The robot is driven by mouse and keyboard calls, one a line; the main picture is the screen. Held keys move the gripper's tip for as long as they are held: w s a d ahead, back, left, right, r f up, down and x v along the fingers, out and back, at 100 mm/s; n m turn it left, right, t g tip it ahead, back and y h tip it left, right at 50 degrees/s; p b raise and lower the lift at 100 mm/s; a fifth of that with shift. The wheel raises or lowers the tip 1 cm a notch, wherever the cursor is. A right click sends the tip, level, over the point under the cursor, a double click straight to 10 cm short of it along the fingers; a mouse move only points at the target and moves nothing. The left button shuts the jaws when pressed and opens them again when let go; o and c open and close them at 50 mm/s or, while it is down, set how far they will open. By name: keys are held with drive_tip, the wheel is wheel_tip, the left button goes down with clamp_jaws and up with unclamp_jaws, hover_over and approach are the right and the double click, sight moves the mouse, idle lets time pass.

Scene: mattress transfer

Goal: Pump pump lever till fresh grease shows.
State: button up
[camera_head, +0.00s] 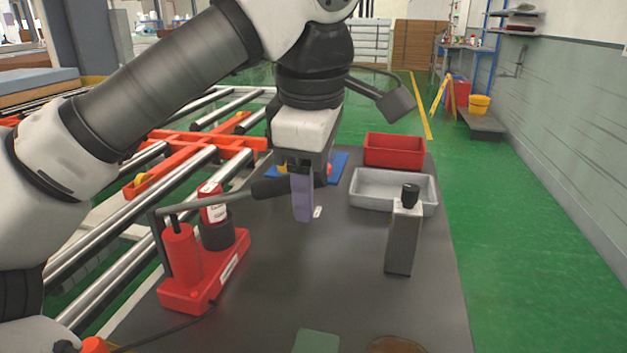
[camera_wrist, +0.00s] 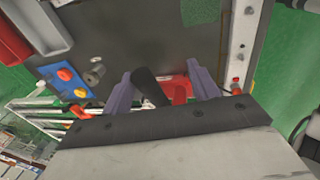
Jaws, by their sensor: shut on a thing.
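The red pump (camera_head: 195,275) stands on the left of the dark table, with a red cylinder and a dark canister with a red-and-white label (camera_head: 213,205). Its pump lever (camera_head: 190,207) runs right, roughly level, to a black grip (camera_head: 270,188). My gripper (camera_head: 303,190), with purple fingers, is shut on the black grip near its end. In the wrist view the grip (camera_wrist: 148,84) lies between the two fingers, with part of the red pump (camera_wrist: 172,86) beyond. I cannot make out any grease in either view.
A red bin (camera_head: 395,150) and a grey bin (camera_head: 362,188) stand at the table's back right. A grey upright block with a black knob (camera_head: 404,240) stands in front of them. A blue board (camera_wrist: 62,78) lies behind my gripper. Orange-framed rollers (camera_head: 200,160) run along the left.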

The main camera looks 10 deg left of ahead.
drive_tip(key=s+a+r+p, duration=0.2)
drive_tip(key=a+r+p, duration=0.1)
drive_tip(key=r+p, duration=0.4)
drive_tip(key=s+a+r+p, duration=0.1)
drive_tip(key=a+r+p, duration=0.2)
drive_tip(key=r+p, duration=0.4)
drive_tip(key=shift+s+r+p, duration=0.35)
drive_tip(key=shift+r+p, duration=0.05)
drive_tip(key=shift+p, duration=0.35)
drive_tip(key=shift+d, duration=0.1)
idle(0.5)
drive_tip(key=shift+f, duration=0.1)
idle(0.4)
